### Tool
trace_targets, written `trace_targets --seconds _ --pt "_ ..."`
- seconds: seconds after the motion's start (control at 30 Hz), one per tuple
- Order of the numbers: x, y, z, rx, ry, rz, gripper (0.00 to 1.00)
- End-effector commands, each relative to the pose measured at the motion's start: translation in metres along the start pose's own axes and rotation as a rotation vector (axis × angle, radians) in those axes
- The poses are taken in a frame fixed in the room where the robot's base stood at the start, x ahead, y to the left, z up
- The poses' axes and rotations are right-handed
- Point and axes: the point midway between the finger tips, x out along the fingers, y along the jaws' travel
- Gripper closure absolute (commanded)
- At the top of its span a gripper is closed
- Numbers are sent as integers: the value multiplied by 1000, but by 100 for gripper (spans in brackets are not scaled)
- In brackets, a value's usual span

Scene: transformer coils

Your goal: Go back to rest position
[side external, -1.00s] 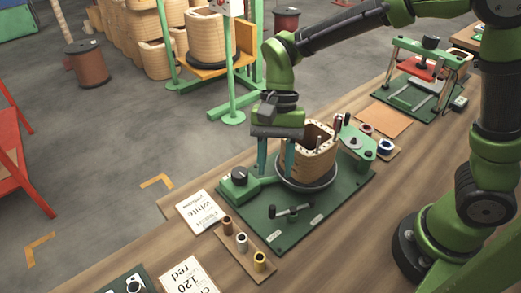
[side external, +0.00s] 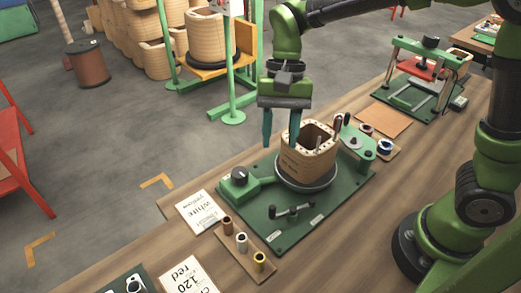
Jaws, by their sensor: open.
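My gripper (side external: 280,140) points down with its two teal fingers apart and nothing between them. It hangs in the air, in the picture just above and left of the tan wooden coil former (side external: 304,158). The former stands upright on a dark round turntable (side external: 308,184) on the green winding base (side external: 345,199). In the picture, the right fingertip reaches the former's upper left edge; I cannot tell from this view how far apart they are.
A black-knobbed green block (side external: 240,182) and a small T-handle (side external: 292,210) sit on the base. Several small spools (side external: 242,240) stand on a wooden strip in front. Printed cards (side external: 199,212) lie on the table. A green press (side external: 425,80) stands at the back right.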

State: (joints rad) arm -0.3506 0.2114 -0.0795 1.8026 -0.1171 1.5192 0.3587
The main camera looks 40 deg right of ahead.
Motion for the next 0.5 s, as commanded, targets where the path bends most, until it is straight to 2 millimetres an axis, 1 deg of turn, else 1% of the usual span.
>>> trace_targets --seconds 0.03,0.2,0.4,0.5 --pt "-4 10 0 -59 42 -33 58" --pt "-21 45 0 -229 206 -137 58" --pt "-40 90 5 -366 434 -234 58" --pt "-47 112 9 -404 552 -269 58"
